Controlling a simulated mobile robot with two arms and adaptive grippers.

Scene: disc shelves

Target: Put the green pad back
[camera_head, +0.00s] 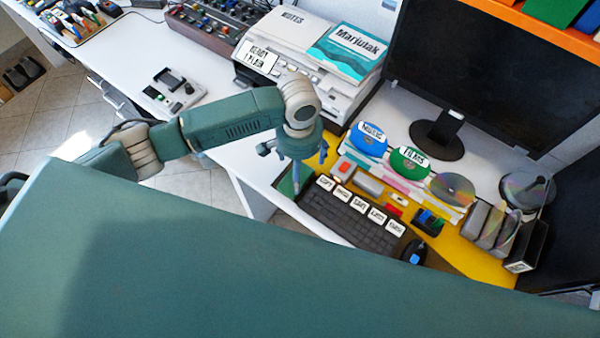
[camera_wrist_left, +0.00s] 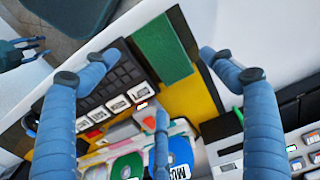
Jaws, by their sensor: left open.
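The green pad (camera_head: 287,184) lies flat at the left end of the black keyboard (camera_head: 350,218), near the desk's front edge. In the left wrist view the pad (camera_wrist_left: 165,48) shows as a dark green rectangle on the yellow mat (camera_wrist_left: 192,100), next to the keyboard (camera_wrist_left: 120,80). My left gripper (camera_head: 296,168) is above the pad in the head view and partly hides it. In the left wrist view my left gripper (camera_wrist_left: 163,58) is open and empty, its fingers spread on either side of the pad. My right gripper (camera_wrist_left: 32,50) shows at that view's upper left, fingers apart.
Blue (camera_head: 368,139) and green (camera_head: 409,161) labelled discs stand behind the keyboard. A printer-like machine (camera_head: 300,85) stands behind my left gripper. A mouse (camera_head: 413,252) and grey discs (camera_head: 452,188) are to the right.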

